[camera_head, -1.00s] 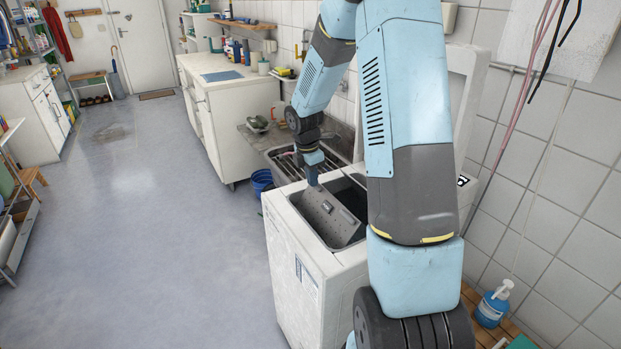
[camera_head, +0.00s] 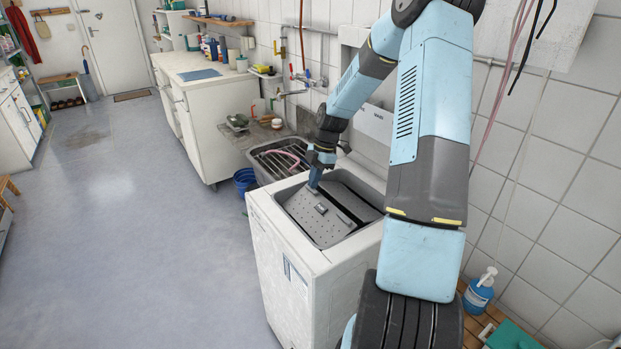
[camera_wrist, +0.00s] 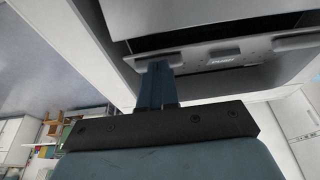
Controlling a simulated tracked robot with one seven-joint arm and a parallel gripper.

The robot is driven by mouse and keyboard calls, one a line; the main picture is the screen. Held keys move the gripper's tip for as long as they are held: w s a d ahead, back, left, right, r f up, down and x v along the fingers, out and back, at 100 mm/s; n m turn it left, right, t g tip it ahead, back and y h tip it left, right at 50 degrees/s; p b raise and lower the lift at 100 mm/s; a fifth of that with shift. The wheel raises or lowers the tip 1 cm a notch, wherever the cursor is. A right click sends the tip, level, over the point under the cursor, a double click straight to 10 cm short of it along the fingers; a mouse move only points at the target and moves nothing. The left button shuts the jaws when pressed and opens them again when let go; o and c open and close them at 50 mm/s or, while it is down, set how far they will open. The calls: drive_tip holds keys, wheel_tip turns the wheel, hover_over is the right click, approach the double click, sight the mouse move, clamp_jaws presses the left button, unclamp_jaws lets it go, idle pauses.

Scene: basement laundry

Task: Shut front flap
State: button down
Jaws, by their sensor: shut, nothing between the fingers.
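The front flap (camera_head: 318,222) is a grey perforated metal panel in the top opening of the white washing machine (camera_head: 290,255). It lies tilted, with a dark gap between it and the rear flap (camera_head: 352,200). My gripper (camera_head: 313,185) is shut and empty at the far left end of the front flap. In the wrist view its blue fingers (camera_wrist: 156,72) overlap the flap's edge near one tab; whether they touch is unclear.
The machine's raised lid (camera_head: 372,125) stands behind the opening by the tiled wall. A sink with a rack (camera_head: 280,160) and a blue bucket (camera_head: 245,181) are just beyond the machine. The floor to the left (camera_head: 150,230) is clear.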

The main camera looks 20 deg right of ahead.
sight(320, 185)
drive_tip(key=shift+w+d+f, duration=0.15)
drive_tip(key=shift+d+f, duration=0.4)
drive_tip(key=shift+f, duration=0.25)
drive_tip(key=shift+w+d+f, duration=0.1)
drive_tip(key=shift+d+f, duration=0.4)
drive_tip(key=shift+f, duration=0.3)
